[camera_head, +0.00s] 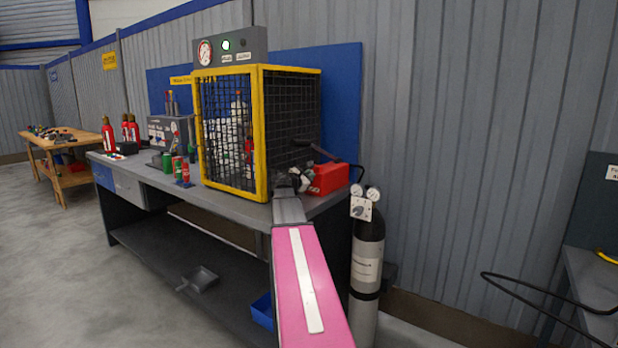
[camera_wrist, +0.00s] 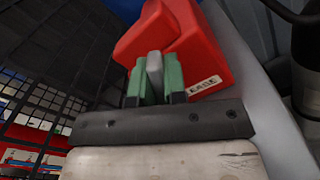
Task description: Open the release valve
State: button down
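The release valve is a red block (camera_head: 328,178) on the right end of the bench, beside the yellow-framed cage. In the wrist view the red block (camera_wrist: 180,38) fills the upper middle and carries a white label, partly legible as "EASE". A grey lever (camera_wrist: 154,64) stands in front of it. My gripper (camera_wrist: 154,78) has green fingers, one on each side of the lever with no clear gap, so it looks shut on it. In the head view my gripper (camera_head: 296,179) is at the block's left side; the lever is hard to make out there.
A grey cylinder (camera_head: 367,262) with gauges stands right of the bench (camera_head: 150,175). Red and green cans are on the bench at left.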

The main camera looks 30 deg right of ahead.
dwell(0.4)
jog(key=shift+w+n, duration=0.1)
jog(key=shift+n, duration=2.9)
jog(key=c, duration=1.2)
grip_release()
jog(key=shift+o, duration=0.2)
jog(key=v, duration=1.1)
jog(key=shift+w, duration=0.1)
jog(key=shift+a, duration=0.1)
